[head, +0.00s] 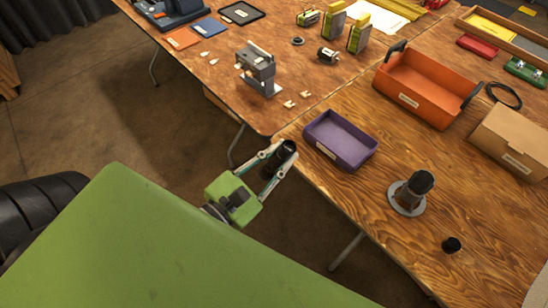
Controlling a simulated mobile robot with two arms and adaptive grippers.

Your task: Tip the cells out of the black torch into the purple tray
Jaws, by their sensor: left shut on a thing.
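My left gripper (278,161) is shut on the black torch (284,151). It holds the torch off the front left edge of the table, just left of the purple tray (313,150). The torch is tilted, with its dark round end up and towards the right; I cannot see any cells in it. The purple tray sits on the wooden table near its corner and its visible floor looks empty. My right gripper is not in view.
An orange bin (425,92) and cardboard box (510,145) stand behind. A grey device (257,72) stands on the other table.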

